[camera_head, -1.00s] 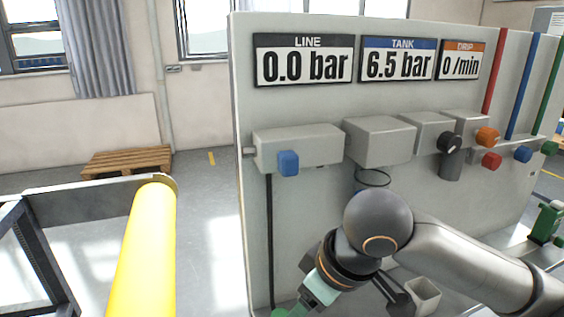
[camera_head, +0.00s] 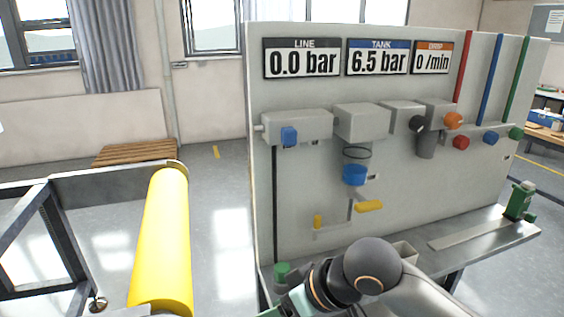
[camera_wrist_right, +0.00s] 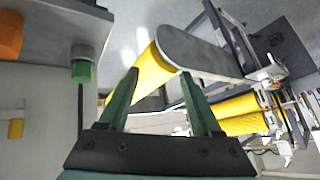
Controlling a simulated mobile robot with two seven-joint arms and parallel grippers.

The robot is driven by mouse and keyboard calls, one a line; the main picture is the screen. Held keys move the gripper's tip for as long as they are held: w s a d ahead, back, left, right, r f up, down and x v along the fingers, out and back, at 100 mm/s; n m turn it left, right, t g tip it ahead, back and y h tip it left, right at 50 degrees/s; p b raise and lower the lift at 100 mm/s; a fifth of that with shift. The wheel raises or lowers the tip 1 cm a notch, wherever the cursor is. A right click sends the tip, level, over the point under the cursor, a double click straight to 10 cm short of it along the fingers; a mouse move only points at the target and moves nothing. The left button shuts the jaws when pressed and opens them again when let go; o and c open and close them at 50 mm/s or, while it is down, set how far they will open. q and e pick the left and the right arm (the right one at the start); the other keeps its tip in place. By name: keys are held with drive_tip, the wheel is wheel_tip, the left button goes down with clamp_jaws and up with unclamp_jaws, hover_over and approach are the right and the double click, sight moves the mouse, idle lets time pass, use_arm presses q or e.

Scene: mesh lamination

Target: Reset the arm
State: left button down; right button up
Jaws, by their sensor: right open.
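My right arm (camera_head: 374,265) comes in from the bottom right in the head view, low in front of the panel's shelf. Its gripper runs off the bottom edge there. In the right wrist view the right gripper (camera_wrist_right: 160,74) shows two green fingers standing apart, with nothing held between them. A yellow roller (camera_wrist_right: 153,72) with a grey end plate lies beyond the fingertips. My left gripper is not in view.
A grey panel (camera_head: 400,200) carries displays reading 0.0 bar, 6.5 bar and 0 /min, several coloured knobs, a blue cup (camera_head: 355,175) and a yellow lever (camera_head: 369,206). A green cap (camera_head: 282,271) is close to my arm. A yellow roller (camera_head: 165,235) stands left; floor between is free.

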drive_tip(key=d+f+m+t+p, duration=0.3)
drive_tip(key=d+f+m+t, duration=0.15)
drive_tip(key=f, duration=0.85)
drive_tip(key=s+d+f+m+t+h+p, duration=0.1)
drive_tip(key=s+d+f+h, duration=0.3)
drive_tip(key=s+d+f, duration=0.9)
drive_tip(key=shift+s+d+f+m+h, duration=0.25)
drive_tip(key=shift+s+d+m+h, duration=0.2)
drive_tip(key=shift+s+m, duration=0.15)
drive_tip(key=shift+t+p, duration=0.25)
drive_tip(key=shift+p, duration=0.05)
